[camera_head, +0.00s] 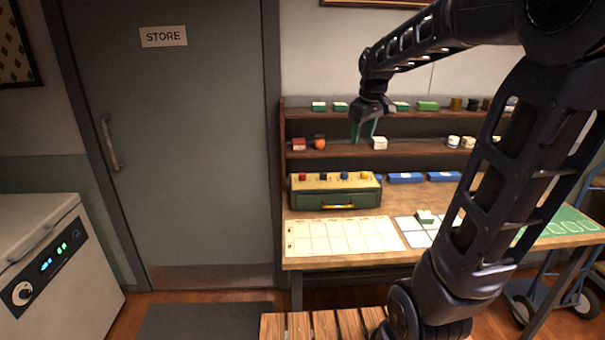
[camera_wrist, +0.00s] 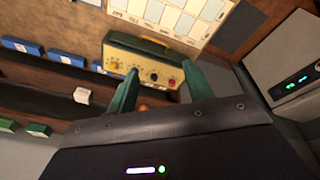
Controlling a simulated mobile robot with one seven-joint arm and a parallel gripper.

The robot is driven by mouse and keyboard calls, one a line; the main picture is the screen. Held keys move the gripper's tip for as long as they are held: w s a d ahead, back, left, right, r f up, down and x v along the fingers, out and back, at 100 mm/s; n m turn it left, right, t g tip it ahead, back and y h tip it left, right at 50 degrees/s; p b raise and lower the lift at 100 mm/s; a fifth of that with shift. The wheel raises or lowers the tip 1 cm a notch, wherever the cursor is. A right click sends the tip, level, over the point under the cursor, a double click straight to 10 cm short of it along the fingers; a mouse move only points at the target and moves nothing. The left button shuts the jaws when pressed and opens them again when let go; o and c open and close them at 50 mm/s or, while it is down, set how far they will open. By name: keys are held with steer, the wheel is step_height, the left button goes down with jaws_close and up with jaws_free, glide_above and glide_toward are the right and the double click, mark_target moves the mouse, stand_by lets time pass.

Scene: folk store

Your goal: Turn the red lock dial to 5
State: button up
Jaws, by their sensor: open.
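The lock box (camera_head: 335,199) is green with a cream dial panel on top and a yellow handle in front. It stands on the wooden table against the shelf. The number that the red dial points to is too small to read. My gripper (camera_head: 366,135) is open and empty, its green fingers pointing down. It appears above the box in the picture, in front of the shelf, apart from the dials.
The shelf (camera_head: 400,149) behind holds small boxes and jars, including an orange ball (camera_head: 320,142) and a white box (camera_head: 379,143). Blue boxes (camera_head: 405,178) lie right of the lock box. A gridded sheet (camera_head: 340,236) covers the table in front.

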steer(key=w+a+f+n+g, duration=0.1)
steer(key=w+a+f+n, duration=0.15)
steer(key=w, duration=0.55)
steer(key=w+a+f+n+g, duration=0.1)
steer(key=w+a+f+n, duration=0.2)
steer(key=w, duration=0.5)
steer(key=n+g, duration=0.1)
steer(key=n, duration=0.5)
glide_toward(303, 174)
steer(key=shift+m+h, duration=0.25)
steer(key=shift+h, duration=0.05)
steer(key=f, duration=0.9)
steer(key=shift+s+a, duration=0.15)
steer(key=shift+a, duration=0.2)
steer(key=shift+c, duration=0.3)
steer(key=c, duration=0.9)
